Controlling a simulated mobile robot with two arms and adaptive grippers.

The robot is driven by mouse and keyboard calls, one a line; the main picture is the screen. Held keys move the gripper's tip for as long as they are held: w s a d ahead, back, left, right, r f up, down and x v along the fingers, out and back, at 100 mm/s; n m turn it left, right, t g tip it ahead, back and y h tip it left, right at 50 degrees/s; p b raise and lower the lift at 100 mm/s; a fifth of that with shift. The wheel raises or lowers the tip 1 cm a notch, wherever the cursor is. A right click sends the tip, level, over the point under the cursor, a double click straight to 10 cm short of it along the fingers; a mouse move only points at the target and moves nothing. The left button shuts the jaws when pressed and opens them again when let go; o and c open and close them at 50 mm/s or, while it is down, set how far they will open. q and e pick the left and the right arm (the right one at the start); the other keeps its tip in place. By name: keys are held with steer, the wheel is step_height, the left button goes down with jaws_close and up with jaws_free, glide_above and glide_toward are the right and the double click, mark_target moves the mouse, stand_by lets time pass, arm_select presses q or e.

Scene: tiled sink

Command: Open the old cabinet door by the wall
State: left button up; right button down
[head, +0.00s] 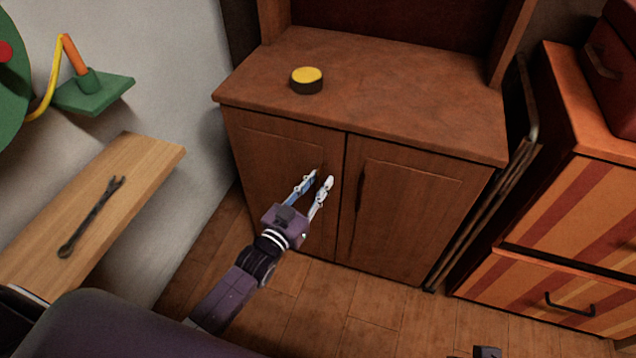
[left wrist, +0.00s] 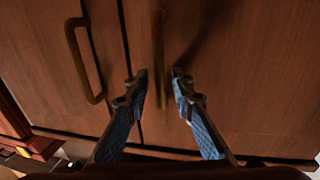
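The brown wooden cabinet (head: 400,125) stands by the back wall with its left door (head: 265,150) and right door (head: 410,215) both shut. The right door's upright handle (head: 360,190) is clear. My left gripper (head: 322,178) is in front of the left door near the middle seam, covering most of that door's handle in the head view. In the left wrist view, the fingers (left wrist: 160,75) are apart, with one upright handle (left wrist: 157,40) between them; no firm grip shows. The other handle (left wrist: 80,60) is to the left across the seam. My right gripper's fingers are not seen.
A round yellow-topped tin (head: 307,80) sits on the cabinet top. A wooden shelf (head: 130,160) with a wrench (head: 92,215) is at left. Striped drawers (head: 570,220) and a leaning folded frame (head: 490,210) stand at right. Floor before the cabinet is clear.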

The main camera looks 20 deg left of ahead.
arm_select(q)
jaws_close()
steer(key=shift+s, duration=0.1)
